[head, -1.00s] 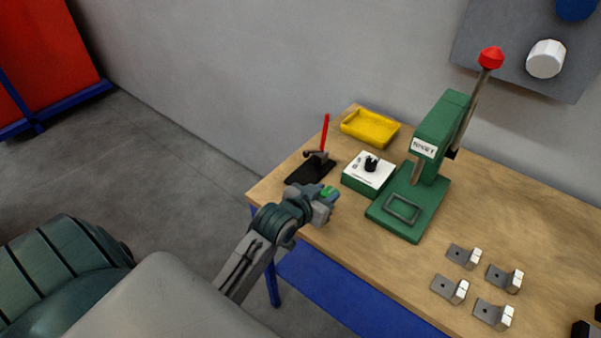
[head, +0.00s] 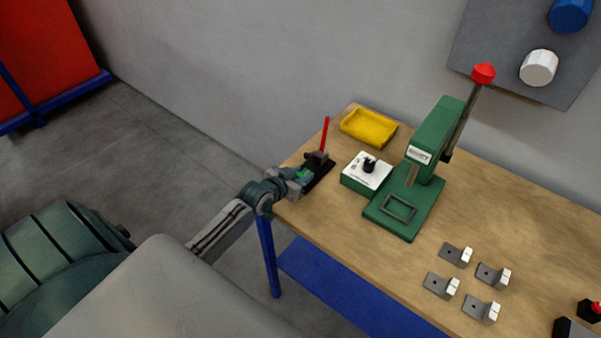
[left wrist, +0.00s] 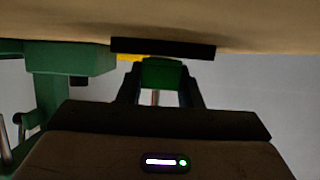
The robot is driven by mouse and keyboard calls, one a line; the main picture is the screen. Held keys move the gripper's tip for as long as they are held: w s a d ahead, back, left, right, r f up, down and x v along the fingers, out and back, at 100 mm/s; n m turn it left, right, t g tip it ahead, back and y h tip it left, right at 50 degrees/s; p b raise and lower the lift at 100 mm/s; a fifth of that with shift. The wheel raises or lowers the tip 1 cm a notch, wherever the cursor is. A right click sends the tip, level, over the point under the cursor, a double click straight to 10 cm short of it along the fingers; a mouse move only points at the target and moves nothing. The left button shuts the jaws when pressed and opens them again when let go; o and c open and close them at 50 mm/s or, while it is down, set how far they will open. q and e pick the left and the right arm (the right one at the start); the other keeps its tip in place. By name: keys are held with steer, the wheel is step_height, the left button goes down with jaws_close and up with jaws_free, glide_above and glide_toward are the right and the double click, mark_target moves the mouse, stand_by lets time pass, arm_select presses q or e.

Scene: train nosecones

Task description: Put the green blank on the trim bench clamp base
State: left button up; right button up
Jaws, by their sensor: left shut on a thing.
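The green blank (head: 303,174) is small and partly hidden between the fingers of my left gripper (head: 305,174). The blank also shows in the left wrist view (left wrist: 161,73), between the two dark fingers. The gripper is shut on it at the left end of the bench. The black trim bench clamp base (head: 319,172) with an upright red handle (head: 325,134) is right beside the fingertips. In the wrist view a dark flat plate (left wrist: 163,48) lies across the fingertips. I cannot tell whether the blank touches the base. My right gripper is not in view.
A white-topped green box with a black knob (head: 367,170) stands right of the clamp. Beyond are a yellow tray (head: 369,127) and a green lever press (head: 426,158). Several metal brackets (head: 456,255) lie on the wooden bench (head: 510,215). Its left edge is near my gripper.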

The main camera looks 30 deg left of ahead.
arm_select(q)
steer(key=shift+f, duration=0.1)
steer(key=o, duration=0.6)
steer(key=shift+f, duration=0.1)
steer(key=o, duration=0.4)
steer(key=b+v, duration=0.1)
steer(key=v, duration=1.1)
steer(key=shift+d, duration=0.1)
